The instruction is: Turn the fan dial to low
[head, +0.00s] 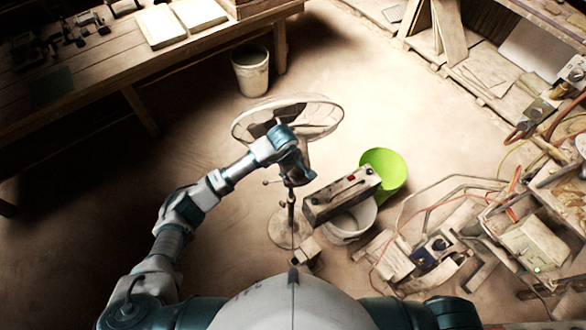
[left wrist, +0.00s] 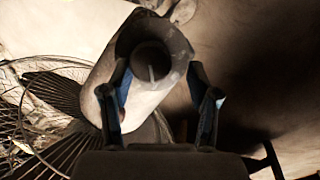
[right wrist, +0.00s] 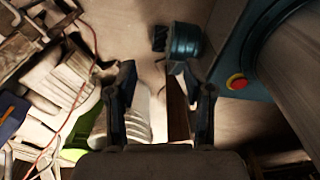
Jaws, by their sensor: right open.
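The fan stands on the floor in the head view, with a round wire cage (head: 325,128) on a thin pole with a round base. My left gripper (head: 300,178) is at the fan's motor housing, just below the cage. In the left wrist view a dark round dial (left wrist: 152,62) with a pale raised mark sits at the end of the pale motor housing (left wrist: 135,105). My left gripper's fingers (left wrist: 158,72) are apart on either side of the dial; contact cannot be told. My right gripper (right wrist: 158,75) is open and empty in the right wrist view.
A dark box with a red button (head: 342,195), a lime green bucket (head: 388,168) and a white bucket (head: 352,222) stand right of the fan. Machinery and hoses crowd the right side. A wooden bench (head: 95,75) is at the back left. Floor left of the fan is clear.

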